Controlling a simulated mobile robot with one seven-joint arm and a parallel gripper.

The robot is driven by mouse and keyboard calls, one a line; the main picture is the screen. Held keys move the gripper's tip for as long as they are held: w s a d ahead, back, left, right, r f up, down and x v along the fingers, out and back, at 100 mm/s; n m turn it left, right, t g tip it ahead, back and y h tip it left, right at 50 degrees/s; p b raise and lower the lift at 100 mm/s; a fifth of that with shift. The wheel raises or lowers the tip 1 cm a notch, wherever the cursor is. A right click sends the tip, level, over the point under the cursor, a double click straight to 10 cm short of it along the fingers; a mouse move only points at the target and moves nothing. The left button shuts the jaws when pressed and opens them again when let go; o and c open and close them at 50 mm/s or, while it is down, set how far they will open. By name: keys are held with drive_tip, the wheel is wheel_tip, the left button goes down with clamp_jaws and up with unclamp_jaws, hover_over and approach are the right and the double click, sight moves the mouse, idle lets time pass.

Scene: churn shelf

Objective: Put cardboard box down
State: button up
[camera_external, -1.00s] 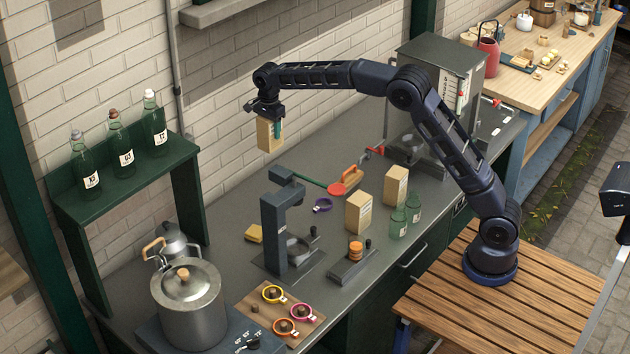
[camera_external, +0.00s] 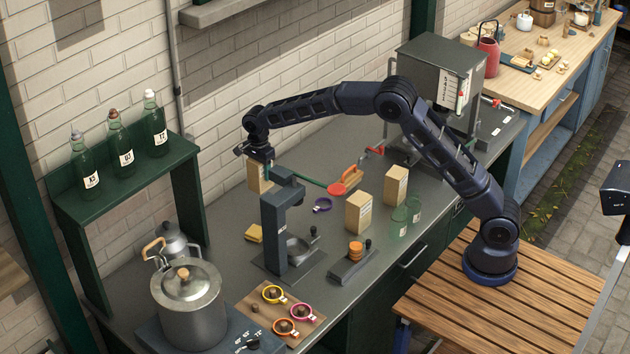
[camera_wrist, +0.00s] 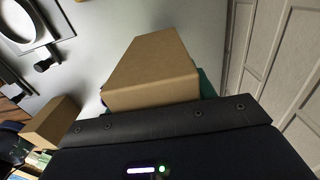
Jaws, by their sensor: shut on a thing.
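My gripper (camera_external: 260,158) is shut on a plain brown cardboard box (camera_external: 257,178) at the back of the grey counter, near the brick wall. The box hangs upright below the gripper, behind the dark upright press (camera_external: 274,225), which hides part of its lower right side. I cannot tell whether its base touches the counter. In the wrist view the held box (camera_wrist: 150,65) fills the middle, with a bit of teal finger beside it. Two other cardboard boxes (camera_external: 358,213) (camera_external: 396,185) stand on the counter to the right.
A red and green tool (camera_external: 337,188) and a purple ring (camera_external: 322,205) lie right of the press. A yellow sponge (camera_external: 254,233) lies left of it. A green shelf with bottles (camera_external: 121,150) and a large pot (camera_external: 188,300) stand at the left.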

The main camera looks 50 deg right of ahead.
sight(261, 187)
drive_tip(key=shift+f, duration=3.8)
drive_tip(key=shift+f, duration=0.15)
drive_tip(key=o, duration=1.1)
